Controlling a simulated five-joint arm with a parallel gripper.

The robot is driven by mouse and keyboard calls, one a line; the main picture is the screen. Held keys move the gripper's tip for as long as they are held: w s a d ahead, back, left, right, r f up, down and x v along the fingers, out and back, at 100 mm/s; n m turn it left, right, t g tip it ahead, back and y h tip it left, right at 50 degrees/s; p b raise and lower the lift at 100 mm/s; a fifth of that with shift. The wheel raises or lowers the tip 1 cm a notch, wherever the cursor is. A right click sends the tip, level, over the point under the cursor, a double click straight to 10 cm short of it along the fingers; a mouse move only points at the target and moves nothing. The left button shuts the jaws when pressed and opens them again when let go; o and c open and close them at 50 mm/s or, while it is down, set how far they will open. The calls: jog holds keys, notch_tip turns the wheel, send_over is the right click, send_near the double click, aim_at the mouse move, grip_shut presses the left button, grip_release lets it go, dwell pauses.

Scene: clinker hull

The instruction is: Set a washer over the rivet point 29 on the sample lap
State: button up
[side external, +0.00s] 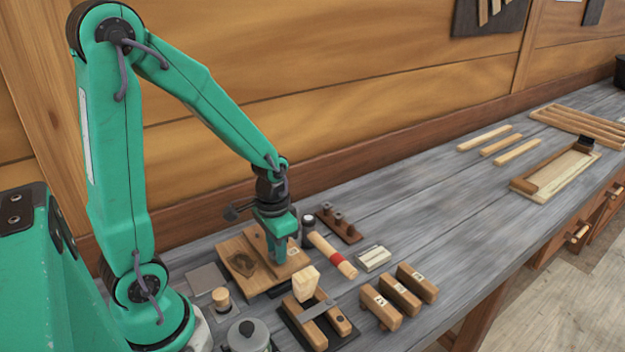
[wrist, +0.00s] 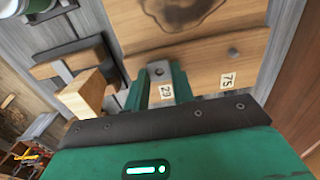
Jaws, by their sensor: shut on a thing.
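The sample lap, a pale wooden board (side external: 280,278) with a second plank lapped on it, lies below my gripper (side external: 281,248). In the wrist view my gripper (wrist: 160,84) is shut on a small grey washer (wrist: 158,71) with a dark hole, held between the green fingers. The washer is over the lower plank (wrist: 205,72). A label (wrist: 166,91) beside it reads 29 or 23; I cannot tell which. A second label reads 75 (wrist: 228,80), with a small grey rivet point (wrist: 233,52) above it. Whether the washer is around a rivet point or above it is unclear.
A dark rack with several pegs (side external: 339,222), a red-banded handle (side external: 333,255), a pale block (side external: 373,258) and labelled wooden blocks (side external: 400,296) stand to the right. A wooden clamp (side external: 333,318) and grey pot (side external: 248,337) are in front.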

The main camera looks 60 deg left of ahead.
jog(key=shift+f, duration=0.1)
grip_shut()
jog(key=o, duration=1)
grip_release()
jog(key=shift+o, duration=0.2)
notch_tip(320, 180, up, 8)
